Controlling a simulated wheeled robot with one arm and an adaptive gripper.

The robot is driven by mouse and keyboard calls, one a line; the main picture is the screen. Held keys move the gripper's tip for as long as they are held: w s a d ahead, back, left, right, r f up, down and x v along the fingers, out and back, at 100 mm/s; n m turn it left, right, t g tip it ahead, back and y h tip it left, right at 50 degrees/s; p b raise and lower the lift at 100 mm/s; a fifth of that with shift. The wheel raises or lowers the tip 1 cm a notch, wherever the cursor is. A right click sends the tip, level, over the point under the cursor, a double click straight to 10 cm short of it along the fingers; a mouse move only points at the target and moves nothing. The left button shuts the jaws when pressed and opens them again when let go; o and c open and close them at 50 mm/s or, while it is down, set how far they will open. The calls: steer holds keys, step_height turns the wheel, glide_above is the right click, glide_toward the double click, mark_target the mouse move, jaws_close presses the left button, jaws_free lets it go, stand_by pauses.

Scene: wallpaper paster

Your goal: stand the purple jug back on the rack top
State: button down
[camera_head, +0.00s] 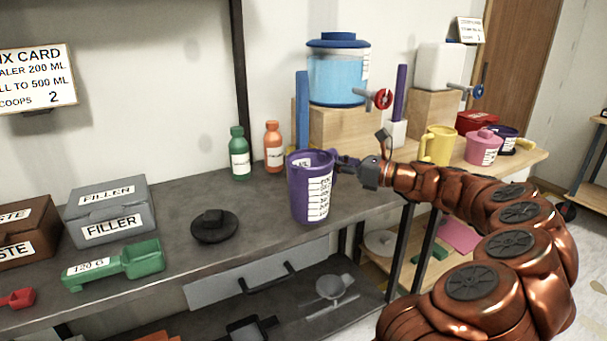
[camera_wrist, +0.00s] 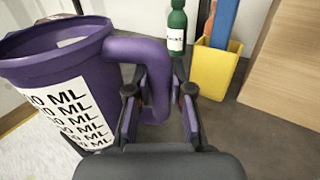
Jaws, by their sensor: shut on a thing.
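The purple jug (camera_head: 310,190) is upright in the head view, with a white ML scale label on its side. It shows near the front edge of the dark grey rack top (camera_head: 262,212); I cannot tell whether its base touches that top. My gripper (camera_head: 345,165) comes from the right and is shut on the jug's handle. In the wrist view the jug (camera_wrist: 50,60) fills the left side, and its handle (camera_wrist: 157,85) passes between the fingers of my gripper (camera_wrist: 160,110). The jug's base is hidden there.
A black round lid (camera_head: 214,226) and a green scoop (camera_head: 125,264) lie left of the jug. Green (camera_head: 239,153) and orange (camera_head: 274,147) bottles stand behind it. A wooden block (camera_head: 345,130) bears a blue tank. A yellow jug (camera_head: 437,145) stands to the right.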

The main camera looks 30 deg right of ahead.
steer(key=w+a+f+b, duration=0.1)
steer(key=w+f, duration=0.3)
steer(key=w, duration=0.5)
steer(key=shift+w+a+f+b, duration=0.15)
steer(key=shift+a+b, duration=0.15)
steer(key=shift+a, duration=0.3)
steer(key=shift+f, duration=0.2)
steer(key=c, duration=1)
jaws_free()
steer(key=shift+c, duration=0.2)
steer(key=shift+r, duration=0.1)
steer(key=p+v, duration=0.1)
steer(key=v, duration=1.1)
steer(key=shift+a+r, duration=0.1)
